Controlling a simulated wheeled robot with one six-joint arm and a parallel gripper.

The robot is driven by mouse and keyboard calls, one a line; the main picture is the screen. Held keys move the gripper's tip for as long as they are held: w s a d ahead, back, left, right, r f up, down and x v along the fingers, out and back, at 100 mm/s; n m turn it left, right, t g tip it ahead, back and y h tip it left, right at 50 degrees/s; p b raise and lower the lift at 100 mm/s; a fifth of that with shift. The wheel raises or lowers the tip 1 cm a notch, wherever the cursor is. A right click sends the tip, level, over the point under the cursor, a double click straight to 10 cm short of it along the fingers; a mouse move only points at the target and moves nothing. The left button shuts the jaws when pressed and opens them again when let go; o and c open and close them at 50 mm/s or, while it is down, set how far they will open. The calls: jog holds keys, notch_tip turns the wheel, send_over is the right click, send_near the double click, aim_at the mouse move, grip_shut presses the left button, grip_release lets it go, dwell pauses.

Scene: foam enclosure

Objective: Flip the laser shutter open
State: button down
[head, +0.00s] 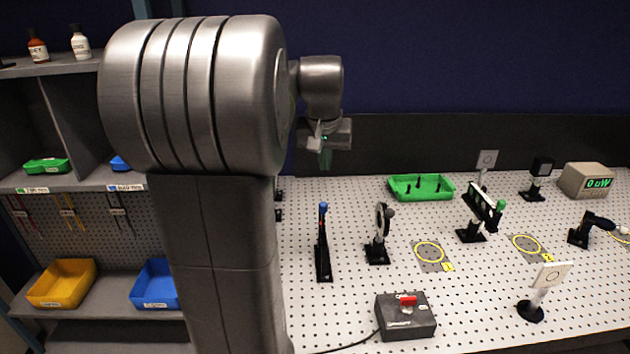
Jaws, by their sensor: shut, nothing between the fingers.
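My gripper (325,156) is small in the head view, up above the back left part of the white perforated table. It is shut and empty, with its fingers pointing down, apart from the table items. No part is clearly labelled as the laser shutter, and I cannot tell for sure which one it is. A tall thin black stand with a blue ball on top (323,250) stands upright in front of and below my gripper. A dark grey box (405,322) with a red switch or flap on top sits at the front, a cable leaving its left side.
A round optic on a black mount (380,235), a green-knobbed holder (483,210), a green tray (420,188), a white card on a stand (543,290) and a meter reading 0 uW (586,181) stand on the table (470,335). Shelves with bins are left. My arm hides the table's left part.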

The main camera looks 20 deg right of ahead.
aim_at(323, 216)
notch_tip(323, 216, down, 9)
jog(key=p, duration=0.2)
jog(key=shift+s, duration=0.2)
dwell(0.4)
jog(key=shift+f, duration=0.1)
jog(key=s, duration=0.2)
jog(key=s+a+b, duration=0.1)
jog(key=s, duration=0.2)
jog(key=shift+a, duration=0.15)
jog(key=shift+f, duration=0.15)
